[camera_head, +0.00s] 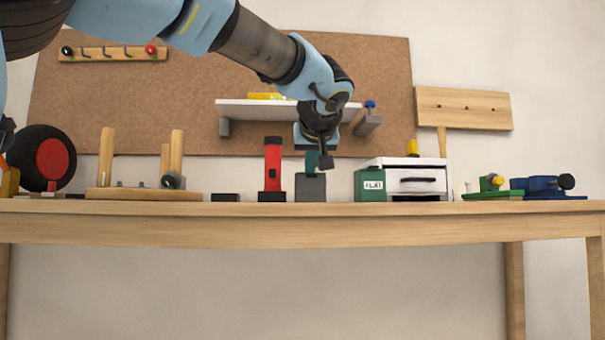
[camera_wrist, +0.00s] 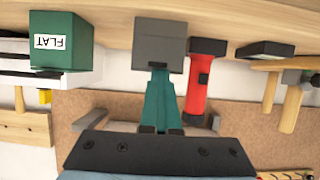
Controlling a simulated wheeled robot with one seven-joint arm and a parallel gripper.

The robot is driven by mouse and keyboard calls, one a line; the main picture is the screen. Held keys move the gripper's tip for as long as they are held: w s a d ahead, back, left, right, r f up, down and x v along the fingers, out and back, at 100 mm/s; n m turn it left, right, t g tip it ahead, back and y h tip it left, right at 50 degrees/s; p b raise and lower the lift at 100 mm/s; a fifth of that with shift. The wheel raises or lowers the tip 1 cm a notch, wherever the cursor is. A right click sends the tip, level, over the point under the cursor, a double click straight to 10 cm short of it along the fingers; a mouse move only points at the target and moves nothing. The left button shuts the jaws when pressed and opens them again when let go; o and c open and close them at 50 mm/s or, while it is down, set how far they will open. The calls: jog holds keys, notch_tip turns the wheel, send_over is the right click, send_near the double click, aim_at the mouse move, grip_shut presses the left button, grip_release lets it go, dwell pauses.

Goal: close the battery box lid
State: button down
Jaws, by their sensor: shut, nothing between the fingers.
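A grey box (camera_head: 310,188), which looks like the battery box, stands on the workbench between a red torch and a green box. It also shows at the top middle of the wrist view (camera_wrist: 160,42). I cannot clearly tell its lid from its body or how far the lid stands open. My gripper (camera_head: 319,162) points down just above the grey box. In the wrist view its teal fingers (camera_wrist: 160,95) are together and empty, with their tips at the box's near edge; I cannot tell whether they touch it.
Close beside the box are the red torch (camera_head: 272,172) and the green box labelled FLAT (camera_head: 369,185). A white drawer unit (camera_head: 415,182) stands further right. A low black item (camera_head: 225,197) and a wooden stand (camera_head: 140,194) are to the left. A shelf (camera_head: 255,110) hangs behind.

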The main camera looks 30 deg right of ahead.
jog(key=shift+s+f, duration=0.25)
jog(key=shift+f, duration=0.85)
jog(key=shift+d, duration=0.1)
jog(key=w+r+p+v, duration=0.1)
jog(key=r+p+v, duration=0.1)
jog(key=v, duration=0.9)
jog(key=shift+s+r+p, duration=0.25)
jog(key=shift+p, duration=0.15)
